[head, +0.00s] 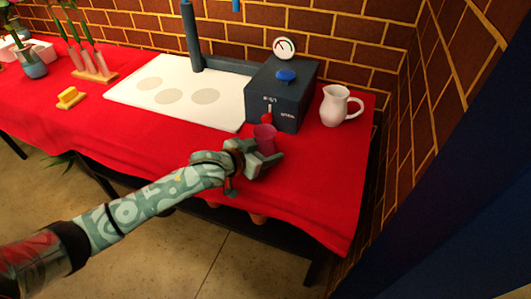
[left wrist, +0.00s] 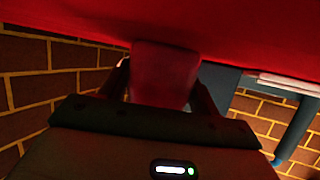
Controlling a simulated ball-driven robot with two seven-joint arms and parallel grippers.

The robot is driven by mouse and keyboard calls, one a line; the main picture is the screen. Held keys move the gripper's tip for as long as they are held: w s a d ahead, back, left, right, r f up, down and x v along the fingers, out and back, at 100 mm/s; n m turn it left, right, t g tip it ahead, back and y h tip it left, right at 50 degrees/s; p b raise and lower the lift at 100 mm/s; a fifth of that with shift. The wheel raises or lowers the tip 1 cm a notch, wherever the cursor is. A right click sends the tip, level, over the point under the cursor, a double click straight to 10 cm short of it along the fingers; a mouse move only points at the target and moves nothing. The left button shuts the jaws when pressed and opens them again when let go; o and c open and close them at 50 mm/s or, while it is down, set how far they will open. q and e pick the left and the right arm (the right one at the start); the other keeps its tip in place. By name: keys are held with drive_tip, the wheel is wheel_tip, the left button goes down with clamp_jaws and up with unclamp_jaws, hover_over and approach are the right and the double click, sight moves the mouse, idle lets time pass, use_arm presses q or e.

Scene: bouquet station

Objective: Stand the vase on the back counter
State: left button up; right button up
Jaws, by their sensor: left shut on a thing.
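The vase (head: 264,138) is a small dark pink, cup-shaped vessel, upright at the front edge of the red-covered counter (head: 200,155), in front of the dark box. My left gripper (head: 262,158) is shut on it, with a finger on each side low on its body. In the left wrist view the vase (left wrist: 165,72) fills the space between the jaws (left wrist: 160,95), and its far end meets the red cloth in the picture. I cannot tell whether its base touches the cloth. My right gripper is not in view.
A dark box (head: 282,95) with a gauge stands behind the vase, and a white jug (head: 338,105) to its right. A white mat (head: 180,92) with round spots lies left. A yellow block (head: 70,98) and a stem rack (head: 95,75) are further left.

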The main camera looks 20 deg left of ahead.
use_arm(q)
drive_tip(key=shift+s+r, duration=0.1)
drive_tip(key=shift+r, duration=0.05)
drive_tip(key=o, duration=1.4)
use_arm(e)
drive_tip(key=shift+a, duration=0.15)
use_arm(q)
drive_tip(key=shift+s, duration=0.15)
drive_tip(key=p+v, duration=0.5)
drive_tip(key=v, duration=0.6)
drive_tip(key=shift+s+a+r+p, duration=0.2)
drive_tip(key=shift+s+p, duration=0.1)
drive_tip(key=shift+p, duration=0.1)
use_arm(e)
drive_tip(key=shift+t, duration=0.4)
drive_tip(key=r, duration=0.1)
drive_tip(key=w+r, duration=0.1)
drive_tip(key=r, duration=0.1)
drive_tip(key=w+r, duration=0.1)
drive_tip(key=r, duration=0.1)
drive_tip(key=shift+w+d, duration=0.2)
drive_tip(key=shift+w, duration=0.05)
use_arm(q)
drive_tip(key=shift+d+f, duration=0.1)
